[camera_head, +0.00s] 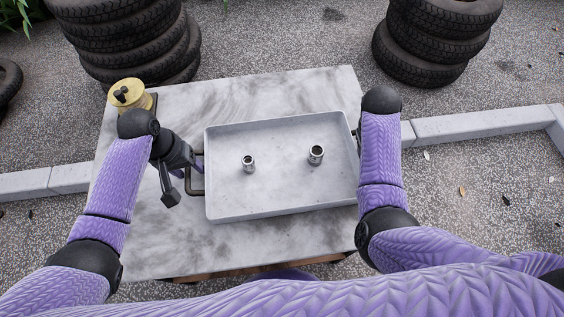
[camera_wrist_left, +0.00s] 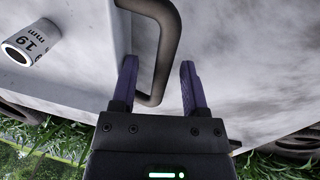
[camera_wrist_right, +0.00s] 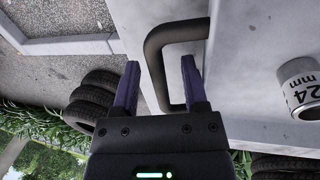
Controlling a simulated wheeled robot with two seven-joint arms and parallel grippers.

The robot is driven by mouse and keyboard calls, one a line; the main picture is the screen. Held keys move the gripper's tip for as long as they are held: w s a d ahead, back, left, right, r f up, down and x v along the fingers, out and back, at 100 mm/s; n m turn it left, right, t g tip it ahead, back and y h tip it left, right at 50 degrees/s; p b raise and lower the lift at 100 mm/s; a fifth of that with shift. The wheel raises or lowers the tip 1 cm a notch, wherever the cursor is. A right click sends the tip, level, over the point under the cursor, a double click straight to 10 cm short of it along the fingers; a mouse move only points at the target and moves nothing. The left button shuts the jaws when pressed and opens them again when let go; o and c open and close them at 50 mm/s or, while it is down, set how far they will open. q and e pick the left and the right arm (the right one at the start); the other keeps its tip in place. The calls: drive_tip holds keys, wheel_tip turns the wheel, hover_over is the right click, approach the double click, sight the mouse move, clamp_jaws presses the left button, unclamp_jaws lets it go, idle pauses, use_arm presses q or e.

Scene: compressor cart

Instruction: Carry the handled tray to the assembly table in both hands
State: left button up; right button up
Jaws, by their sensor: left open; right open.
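The handled tray (camera_head: 285,198) is pale grey and rests on the marble-topped table. Two metal sockets stand in it, a smaller one (camera_head: 248,163) on the left and a larger one (camera_head: 316,154) on the right. My left gripper (camera_head: 190,170) is open at the tray's dark left handle (camera_head: 195,188). In the left wrist view its fingers (camera_wrist_left: 158,88) stand on either side of the handle bar (camera_wrist_left: 170,50). My right gripper is open in the right wrist view (camera_wrist_right: 162,85), its fingers straddling the right handle (camera_wrist_right: 160,45). In the head view my right arm hides most of that handle.
The marble table (camera_head: 150,235) has free surface left of and in front of the tray. A brass-coloured object with a dark knob (camera_head: 130,95) stands at its back left corner. Tyre stacks (camera_head: 135,40) and (camera_head: 430,40) stand behind. Low pale kerbs (camera_head: 475,124) run beside the table.

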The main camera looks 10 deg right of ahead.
use_arm(q)
drive_tip(key=shift+f, duration=0.1)
use_arm(e)
drive_tip(key=shift+f, duration=0.1)
use_arm(q)
clamp_jaws()
use_arm(e)
clamp_jaws()
idle(1.1)
